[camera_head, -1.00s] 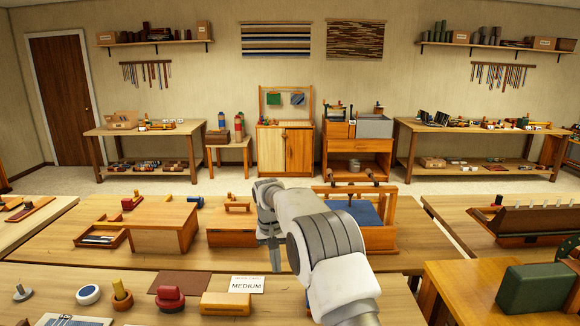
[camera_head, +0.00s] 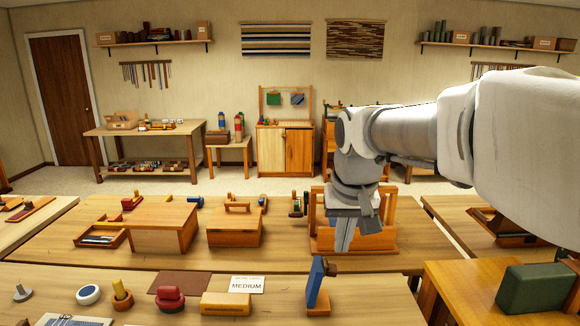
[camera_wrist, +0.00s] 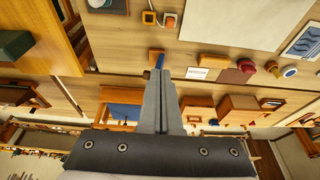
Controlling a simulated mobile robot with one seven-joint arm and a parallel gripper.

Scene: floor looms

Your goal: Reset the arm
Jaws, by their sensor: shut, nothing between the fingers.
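My gripper (camera_head: 345,238) is in the head view, pointing down in front of the wooden loom frame (camera_head: 390,243) on the middle bench. Its grey fingers are together with nothing between them, and they also show in the wrist view (camera_wrist: 161,80). My arm reaches in from the right edge of the head view and bends down at the wrist. It hides part of the loom frame and the benches behind. A blue upright piece on a wooden base (camera_head: 318,290) stands on the front table, just below and in front of the gripper.
The front table (camera_head: 180,318) holds a red knob (camera_head: 170,298), a wooden block (camera_head: 226,304) and a card reading MEDIUM (camera_head: 246,285). Wooden boxes (camera_head: 163,228) stand on the middle bench. A green block (camera_head: 533,288) sits at the right. Bare tabletop lies right of the blue piece.

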